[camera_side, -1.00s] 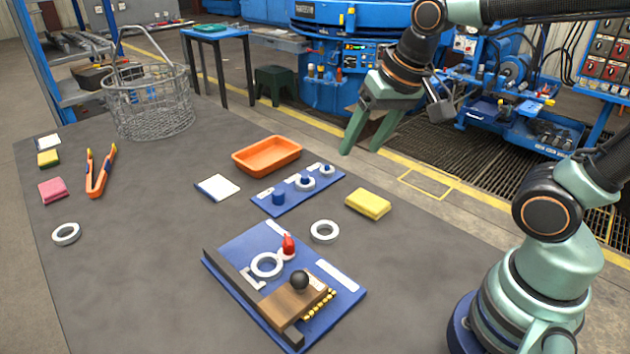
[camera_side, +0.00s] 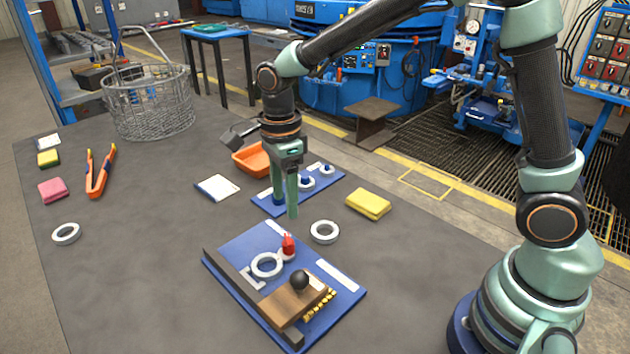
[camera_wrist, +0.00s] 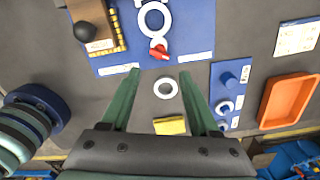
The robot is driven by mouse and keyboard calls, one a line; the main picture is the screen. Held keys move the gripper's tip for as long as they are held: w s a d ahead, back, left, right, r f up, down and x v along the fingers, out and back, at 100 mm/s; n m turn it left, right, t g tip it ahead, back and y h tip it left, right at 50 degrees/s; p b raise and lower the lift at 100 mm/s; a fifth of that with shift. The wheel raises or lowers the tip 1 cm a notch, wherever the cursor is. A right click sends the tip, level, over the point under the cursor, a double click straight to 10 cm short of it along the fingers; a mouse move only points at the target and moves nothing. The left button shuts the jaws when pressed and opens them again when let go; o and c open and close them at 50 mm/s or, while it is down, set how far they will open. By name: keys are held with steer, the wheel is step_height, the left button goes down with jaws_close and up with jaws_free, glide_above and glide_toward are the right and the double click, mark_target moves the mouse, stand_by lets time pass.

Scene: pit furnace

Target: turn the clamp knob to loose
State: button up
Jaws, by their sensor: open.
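A blue board (camera_side: 240,250) lies on the grey table. A small red knob (camera_side: 288,245) stands on a white disc near its back edge, beside a white ring marking. The red knob also shows in the wrist view (camera_wrist: 159,51), beyond my fingertips and roughly between their lines. A wooden block (camera_side: 290,302) with a black ball (camera_side: 299,280) sits on the front of the board. I cannot tell from any label which part is the clamp knob. My gripper (camera_side: 285,208) points down, open and empty, above the table behind the red knob. Its fingers (camera_wrist: 160,73) are spread apart.
A loose white ring (camera_side: 324,232) and yellow sponge (camera_side: 368,204) lie right of my gripper. A blue strip with pegs (camera_side: 326,186) and an orange tray (camera_side: 250,160) are behind it. The table's left front is clear.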

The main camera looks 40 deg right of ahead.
mark_target(288, 238)
step_height(288, 238, down, 12)
steer(key=shift+r, duration=0.2)
stand_by(0.4)
jaws_close()
